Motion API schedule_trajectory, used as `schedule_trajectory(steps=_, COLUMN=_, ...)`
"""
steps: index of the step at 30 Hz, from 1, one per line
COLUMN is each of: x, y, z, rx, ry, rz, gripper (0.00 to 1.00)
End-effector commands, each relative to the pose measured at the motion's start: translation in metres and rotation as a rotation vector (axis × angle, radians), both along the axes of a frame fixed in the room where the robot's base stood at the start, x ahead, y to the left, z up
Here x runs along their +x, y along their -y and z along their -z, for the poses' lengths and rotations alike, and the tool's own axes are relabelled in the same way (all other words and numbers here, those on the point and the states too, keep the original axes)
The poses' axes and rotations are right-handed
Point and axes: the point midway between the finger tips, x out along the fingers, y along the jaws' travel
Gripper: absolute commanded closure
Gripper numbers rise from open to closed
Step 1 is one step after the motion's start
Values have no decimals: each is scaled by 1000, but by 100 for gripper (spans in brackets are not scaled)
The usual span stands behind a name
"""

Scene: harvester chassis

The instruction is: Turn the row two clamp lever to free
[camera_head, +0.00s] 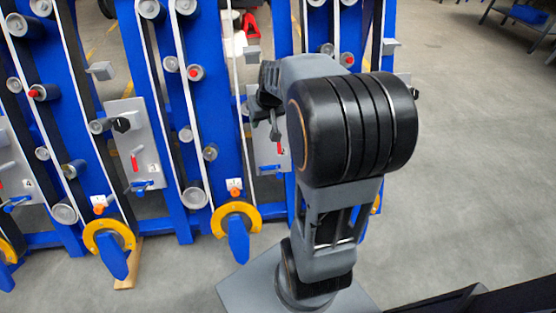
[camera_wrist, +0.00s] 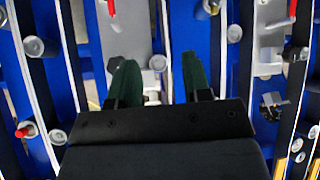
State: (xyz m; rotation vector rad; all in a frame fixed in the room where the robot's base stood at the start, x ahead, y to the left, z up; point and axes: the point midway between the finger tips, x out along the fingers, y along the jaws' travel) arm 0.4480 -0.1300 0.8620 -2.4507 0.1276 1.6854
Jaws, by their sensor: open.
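The row two plate (camera_head: 264,152) is a grey panel on the blue chassis, partly hidden behind my arm in the head view. A small red lever (camera_head: 281,151) shows at its right edge and a blue handle (camera_head: 268,169) at its foot; which is the clamp lever I cannot tell. My gripper (camera_head: 268,108) is in front of the upper part of this plate. In the wrist view, my gripper (camera_wrist: 158,72) has its two dark green fingers apart with nothing held between them. A grey plate with a red lever (camera_wrist: 111,7) shows beyond the left finger, at the top.
Similar plates marked 3 (camera_head: 135,150) and 4 (camera_head: 12,170) stand to the left, with red levers and blue handles. Rollers jut from the blue uprights (camera_wrist: 205,60) around the fingers. Yellow hooks (camera_head: 237,215) sit low. Open floor (camera_head: 465,170) lies to the right.

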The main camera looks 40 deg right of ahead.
Motion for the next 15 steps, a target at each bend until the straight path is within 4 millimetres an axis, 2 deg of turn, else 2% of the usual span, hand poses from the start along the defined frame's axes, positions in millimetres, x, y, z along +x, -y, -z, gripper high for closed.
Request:
schedule_trajectory(steps=1, x=11, y=21, z=46, rx=7, ry=0, rz=24, gripper=56)
schedule_trajectory(steps=6, x=33, y=78, z=110, rx=15, ry=21, rz=77, gripper=56)
schedule_trajectory(steps=10, x=39, y=108, z=141, rx=17, ry=31, rz=106, gripper=56)
schedule_trajectory(steps=15, x=43, y=126, z=163, rx=16, ry=37, rz=124, gripper=56)
